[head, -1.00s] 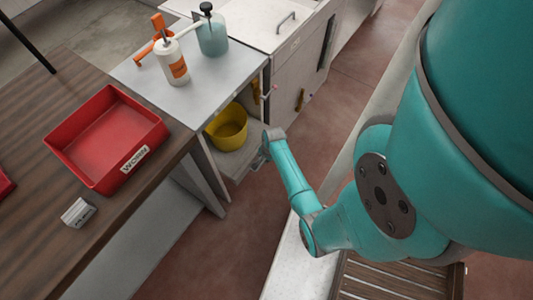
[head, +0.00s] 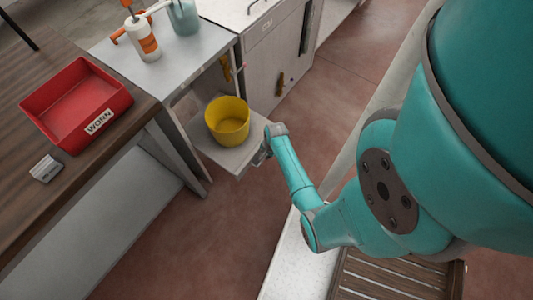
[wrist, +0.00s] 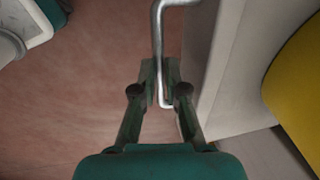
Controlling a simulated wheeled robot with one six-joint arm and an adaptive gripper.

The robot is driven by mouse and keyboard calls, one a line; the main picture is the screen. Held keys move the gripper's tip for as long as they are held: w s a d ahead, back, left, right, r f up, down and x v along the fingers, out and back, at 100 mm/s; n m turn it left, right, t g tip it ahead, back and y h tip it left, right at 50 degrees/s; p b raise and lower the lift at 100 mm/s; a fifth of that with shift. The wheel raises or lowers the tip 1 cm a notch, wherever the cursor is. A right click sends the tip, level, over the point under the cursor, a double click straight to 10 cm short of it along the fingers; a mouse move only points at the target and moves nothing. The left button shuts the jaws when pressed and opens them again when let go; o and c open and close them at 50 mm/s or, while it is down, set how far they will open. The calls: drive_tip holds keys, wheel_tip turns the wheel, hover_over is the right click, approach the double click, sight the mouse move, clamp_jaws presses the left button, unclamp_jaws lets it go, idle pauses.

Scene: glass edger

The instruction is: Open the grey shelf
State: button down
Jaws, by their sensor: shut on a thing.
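The grey shelf (head: 215,153) is a flat pull-out board that sticks out of the grey cabinet (head: 170,55), with a yellow bucket (head: 228,124) standing on it. My gripper (head: 263,157) is at the shelf's front edge in the head view. In the wrist view my gripper (wrist: 167,88) is shut on the shelf's bent metal handle (wrist: 157,40), with a finger on each side of the bar. The shelf's grey front (wrist: 222,60) and the bucket (wrist: 300,85) show to the right of the fingers. The shelf's rear part is hidden inside the cabinet.
On the cabinet top stand an orange-labelled bottle (head: 142,38) and a teal jar (head: 183,15). A wooden bench (head: 75,190) at the left holds a red WORN bin (head: 75,100) and a small white block (head: 46,169). Red floor (head: 190,245) in front of the shelf is clear.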

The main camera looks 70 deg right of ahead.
drive_tip(key=c, duration=1.2)
unclamp_jaws()
wheel_tip(320, 180, up, 12)
drive_tip(key=s, duration=0.2)
drive_tip(key=shift+a+f, duration=0.15)
drive_tip(key=shift+a, duration=0.1)
drive_tip(key=shift+s, duration=0.1)
